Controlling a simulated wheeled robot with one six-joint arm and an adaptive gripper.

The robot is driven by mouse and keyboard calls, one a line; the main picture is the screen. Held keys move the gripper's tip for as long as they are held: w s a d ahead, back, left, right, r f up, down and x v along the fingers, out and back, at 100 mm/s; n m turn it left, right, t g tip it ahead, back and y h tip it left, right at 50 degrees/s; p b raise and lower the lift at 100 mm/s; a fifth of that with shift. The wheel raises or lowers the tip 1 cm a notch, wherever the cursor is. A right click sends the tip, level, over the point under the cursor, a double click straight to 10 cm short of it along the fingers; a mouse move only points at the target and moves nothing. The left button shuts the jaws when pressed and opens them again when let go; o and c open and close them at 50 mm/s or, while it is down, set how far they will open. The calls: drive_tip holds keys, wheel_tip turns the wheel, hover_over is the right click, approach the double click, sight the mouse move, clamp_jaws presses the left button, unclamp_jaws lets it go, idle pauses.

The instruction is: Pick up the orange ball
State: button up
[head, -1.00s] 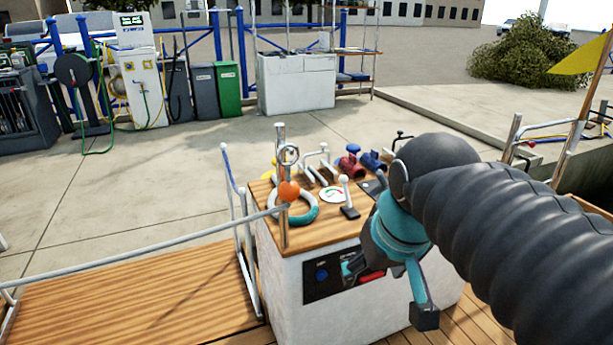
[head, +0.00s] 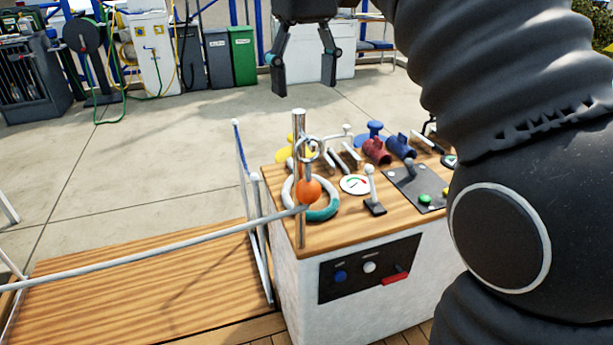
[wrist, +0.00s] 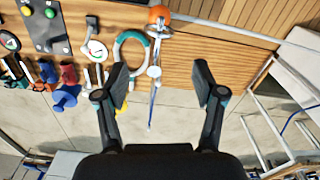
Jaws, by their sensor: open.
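The orange ball (head: 308,190) is beside the upright metal post at the left end of the wooden-topped console, in front of a white and teal ring (head: 325,213). In the wrist view the ball (wrist: 159,15) shows at the top edge, beyond my fingertips. My gripper (head: 305,88) is open and empty, pointing down, above and behind the console in the head view. Its two fingers also show apart in the wrist view (wrist: 160,82). I cannot tell whether the ball touches the post or the ring.
The metal post (head: 299,150) and a long rail (head: 150,247) stand close to the ball. A lever (head: 370,190), a gauge (head: 355,184), red (head: 377,150) and blue (head: 402,146) fittings crowd the console top. A wooden gangway (head: 150,290) lies at left.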

sight(308, 140)
drive_tip(key=f, duration=0.4)
drive_tip(key=f+b, duration=0.1)
drive_tip(key=f, duration=0.3)
drive_tip(key=shift+d, duration=0.2)
drive_tip(key=f, duration=0.3)
drive_tip(key=f+b, duration=0.1)
drive_tip(key=shift+s+f, duration=0.15)
drive_tip(key=shift+s, duration=0.25)
drive_tip(key=shift+f, duration=0.5)
drive_tip(key=c, duration=1.1)
drive_tip(key=shift+c, duration=0.2)
